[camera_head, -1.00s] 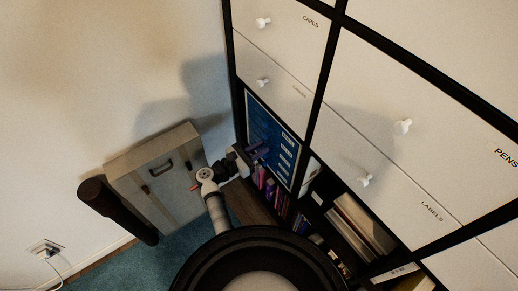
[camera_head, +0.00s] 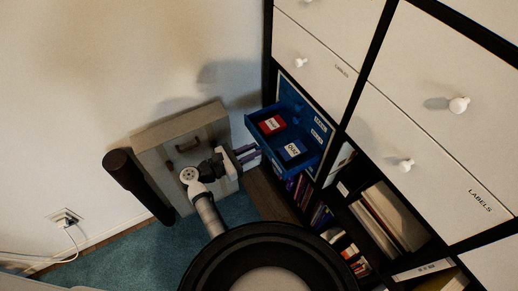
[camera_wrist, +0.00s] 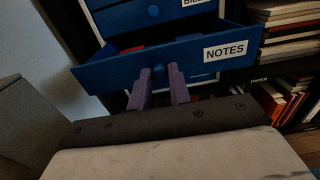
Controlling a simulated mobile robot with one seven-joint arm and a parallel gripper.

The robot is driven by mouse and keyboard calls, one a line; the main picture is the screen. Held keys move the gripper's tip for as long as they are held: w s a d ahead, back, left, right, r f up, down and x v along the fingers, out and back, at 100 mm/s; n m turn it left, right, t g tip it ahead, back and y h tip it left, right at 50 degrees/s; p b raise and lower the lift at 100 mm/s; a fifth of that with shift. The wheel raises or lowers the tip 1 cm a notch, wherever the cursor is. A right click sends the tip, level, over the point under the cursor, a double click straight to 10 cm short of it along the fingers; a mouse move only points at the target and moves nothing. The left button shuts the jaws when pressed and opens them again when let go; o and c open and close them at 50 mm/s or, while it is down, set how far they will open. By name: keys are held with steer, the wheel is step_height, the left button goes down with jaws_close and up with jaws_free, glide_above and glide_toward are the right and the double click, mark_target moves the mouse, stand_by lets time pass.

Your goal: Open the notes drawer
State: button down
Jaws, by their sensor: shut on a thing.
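The blue notes drawer (camera_head: 290,158) is pulled out of a small blue drawer unit (camera_head: 318,115) in the shelf. A red item (camera_head: 271,124) and a blue item with a white label (camera_head: 292,150) lie inside it. In the wrist view the drawer front (camera_wrist: 110,72) carries a white NOTES label (camera_wrist: 225,49). My gripper (camera_wrist: 160,73) is shut on the drawer's knob, at the middle of its front. The knob is mostly hidden between the purple fingers. My gripper (camera_head: 249,155) also shows at the drawer front in the head view.
Another blue drawer (camera_wrist: 135,14) above is shut. Books (camera_head: 298,188) stand in the cubbies below and beside it. White drawers (camera_head: 310,50) with round knobs are above. A grey case (camera_head: 180,145) leans against the wall behind my arm.

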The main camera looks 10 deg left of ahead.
steer(key=c, duration=1.3)
jaws_free()
steer(key=b+v, duration=0.3)
steer(key=v, duration=1)
steer(key=shift+s+a, duration=0.25)
steer(key=shift+a, duration=0.1)
steer(key=shift+r, duration=0.15)
